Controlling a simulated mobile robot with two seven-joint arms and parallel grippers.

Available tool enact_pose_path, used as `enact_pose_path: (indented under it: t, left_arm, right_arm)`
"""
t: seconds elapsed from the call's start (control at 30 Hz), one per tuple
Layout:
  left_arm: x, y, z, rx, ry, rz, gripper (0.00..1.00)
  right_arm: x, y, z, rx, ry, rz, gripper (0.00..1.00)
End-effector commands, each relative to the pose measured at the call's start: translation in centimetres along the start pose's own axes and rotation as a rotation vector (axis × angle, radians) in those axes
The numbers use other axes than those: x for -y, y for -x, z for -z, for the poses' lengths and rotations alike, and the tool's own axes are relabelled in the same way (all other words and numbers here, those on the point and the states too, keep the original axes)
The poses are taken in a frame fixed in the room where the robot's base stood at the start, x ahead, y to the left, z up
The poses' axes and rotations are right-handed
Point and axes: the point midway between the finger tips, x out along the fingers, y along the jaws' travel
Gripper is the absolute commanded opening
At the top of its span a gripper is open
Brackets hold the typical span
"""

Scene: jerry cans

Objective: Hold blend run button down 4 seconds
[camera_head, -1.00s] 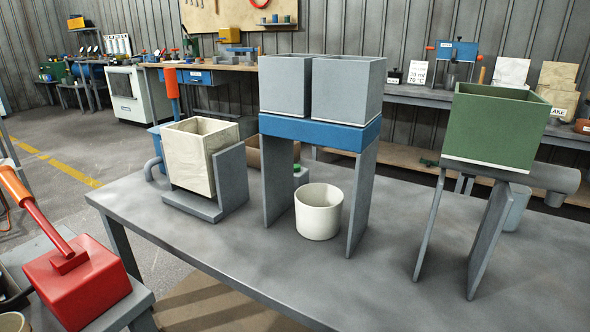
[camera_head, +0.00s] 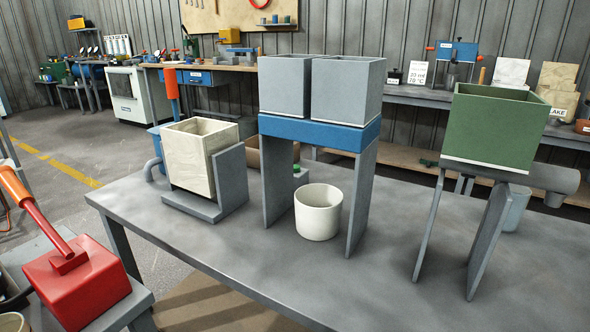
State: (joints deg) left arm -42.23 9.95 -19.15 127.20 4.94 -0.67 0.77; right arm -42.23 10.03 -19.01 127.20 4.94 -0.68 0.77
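A blue-topped stand (camera_head: 318,134) on the grey table carries two grey open bins (camera_head: 346,92). A cream cup (camera_head: 318,213) stands on the table under it, between its grey legs. A small green piece (camera_head: 297,168) on a pale block shows behind the cup through the stand. It may be the run button, but it is too small and too partly hidden to tell, and no label shows on it. Neither of my grippers is in view, and nothing is seen touching the stand or the green piece.
A cream bin (camera_head: 189,158) in a grey holder stands left on the table (camera_head: 400,295). A green bin (camera_head: 492,128) on angled legs stands right. A red block with a handle (camera_head: 78,285) sits at lower left. The front of the table is clear.

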Motion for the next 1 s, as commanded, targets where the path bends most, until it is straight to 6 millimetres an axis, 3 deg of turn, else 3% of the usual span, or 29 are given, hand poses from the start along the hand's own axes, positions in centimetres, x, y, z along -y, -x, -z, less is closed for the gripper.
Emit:
enact_pose_path:
  t: [0.37,0.7,1.0]
  left_arm:
    - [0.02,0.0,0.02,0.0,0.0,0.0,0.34]
    - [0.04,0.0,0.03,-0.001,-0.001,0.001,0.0]
    - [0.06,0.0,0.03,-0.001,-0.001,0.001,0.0]
  right_arm:
    - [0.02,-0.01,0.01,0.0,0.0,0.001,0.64]
    - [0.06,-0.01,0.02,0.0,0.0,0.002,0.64]
    - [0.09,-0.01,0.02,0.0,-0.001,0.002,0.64]
